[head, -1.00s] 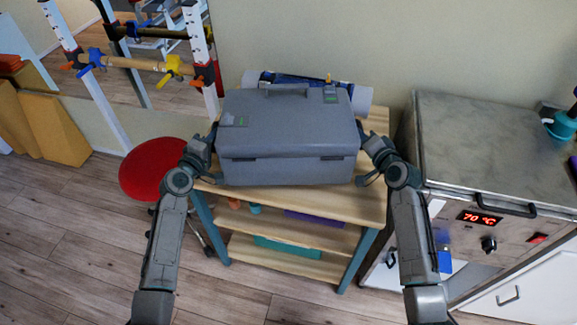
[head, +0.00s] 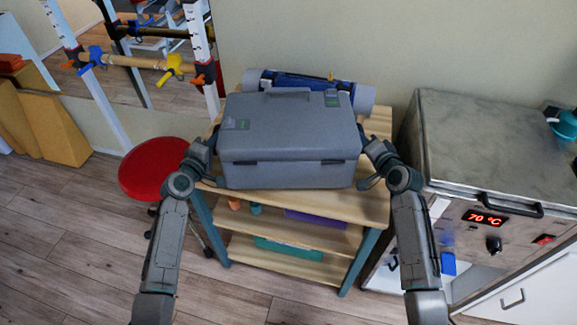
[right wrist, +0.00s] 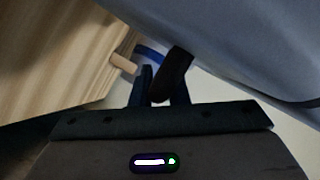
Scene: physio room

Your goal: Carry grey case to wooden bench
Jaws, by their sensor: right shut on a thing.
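The grey case (head: 288,140) is a closed box with a top handle, over the top of a wooden shelf unit (head: 372,207). I cannot tell whether it touches the top. My right gripper (head: 368,160) is at the case's right end. In the right wrist view its fingers (right wrist: 160,92) are shut on a dark grip piece (right wrist: 174,72) beside the case wall (right wrist: 235,45). My left gripper (head: 212,142) is at the left end; its fingertips are hidden, so its jaws cannot be judged. I see no separate wooden bench.
A blue and grey roll (head: 362,97) lies behind the case. A red stool (head: 152,168) stands left of the shelf unit. A metal heater (head: 480,140) showing 70 °C stands close on the right. Bare floor (head: 70,260) is open at front left.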

